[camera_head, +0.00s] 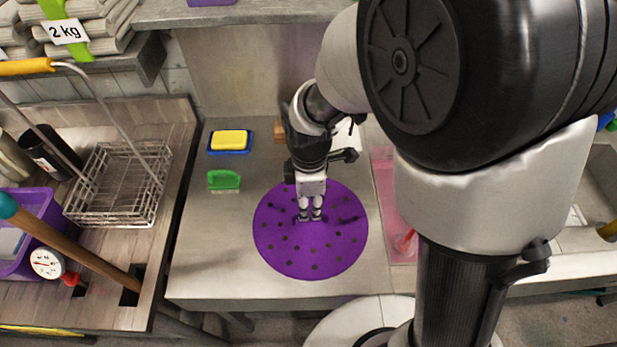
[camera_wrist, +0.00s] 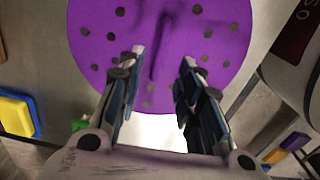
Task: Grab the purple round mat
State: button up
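The purple round mat (camera_head: 310,254) lies flat on the grey counter, with small dark holes across it. In the wrist view the mat (camera_wrist: 185,30) fills the upper middle, and a dark shadow falls on it. My gripper (camera_head: 310,219) is over the mat in the head view, pointing down at its upper middle part. In the wrist view my gripper (camera_wrist: 163,55) has its two fingers apart with nothing between them. The fingertips overlap the mat in the picture; I cannot tell whether they touch it.
A yellow sponge on a blue tray (camera_head: 229,141) and a green brush (camera_head: 223,180) lie left of the mat. A wire basket (camera_head: 119,184) and purple bin (camera_head: 38,222) stand farther left. A pink tray (camera_head: 384,190) is right of the mat.

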aim_at(310, 215)
jog(key=f+b, duration=0.1)
jog(key=f, duration=0.2)
jog(key=f+b, duration=0.1)
jog(key=f, duration=0.3)
jog(key=shift+w+d+b, duration=0.1)
jog(key=shift+d+b, duration=0.1)
jog(key=shift+b, duration=0.2)
jog(key=shift+r, duration=0.1)
jog(key=shift+c, duration=0.4)
grip_shut()
